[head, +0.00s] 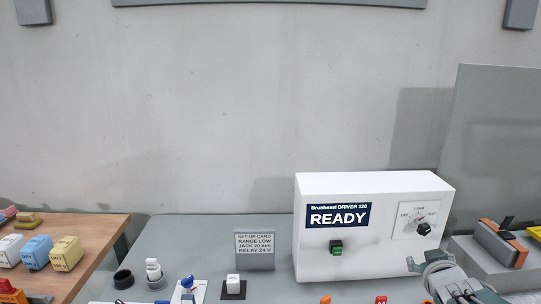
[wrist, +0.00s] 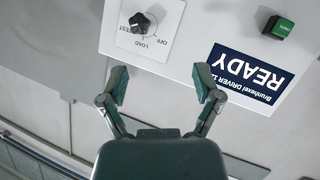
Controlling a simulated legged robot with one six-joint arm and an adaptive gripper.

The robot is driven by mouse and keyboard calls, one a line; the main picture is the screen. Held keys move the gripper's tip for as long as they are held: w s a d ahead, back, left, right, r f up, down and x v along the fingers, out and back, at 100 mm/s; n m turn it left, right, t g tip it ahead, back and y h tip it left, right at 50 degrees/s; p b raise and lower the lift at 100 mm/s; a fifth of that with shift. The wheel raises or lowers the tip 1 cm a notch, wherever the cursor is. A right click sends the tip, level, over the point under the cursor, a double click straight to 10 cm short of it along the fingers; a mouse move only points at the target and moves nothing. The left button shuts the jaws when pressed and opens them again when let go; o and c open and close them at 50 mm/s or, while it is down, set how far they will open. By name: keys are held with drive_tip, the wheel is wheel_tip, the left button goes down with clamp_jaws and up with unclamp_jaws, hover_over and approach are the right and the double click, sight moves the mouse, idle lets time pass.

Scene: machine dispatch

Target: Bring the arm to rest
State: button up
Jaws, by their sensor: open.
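My gripper (head: 425,264) is at the lower right of the head view, in front of the lower right part of a white machine box (head: 312,250). In the wrist view, which is upside down, my gripper (wrist: 161,84) has its two fingers spread apart with nothing between them. The box's face lies beyond the fingertips. The box has a dark display (head: 338,216) reading READY, a green button (head: 336,247) and a black rotary knob (head: 424,229) on a white plate. The knob (wrist: 139,22) also shows in the wrist view, beyond the left finger. The rest of my arm is mostly out of view.
A set-up card (head: 254,249) stands left of the box. A wooden table (head: 95,225) holds colored blocks. A grey panel (head: 490,140) rises at right.

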drive_tip(key=s+a+f+g+y, duration=0.3)
drive_tip(key=s+a+g, duration=0.4)
drive_tip(key=s+a, duration=1.1)
drive_tip(key=shift+s+a+f+g+y, duration=0.2)
drive_tip(key=shift+a+g+y, duration=0.1)
drive_tip(key=shift+y, duration=0.5)
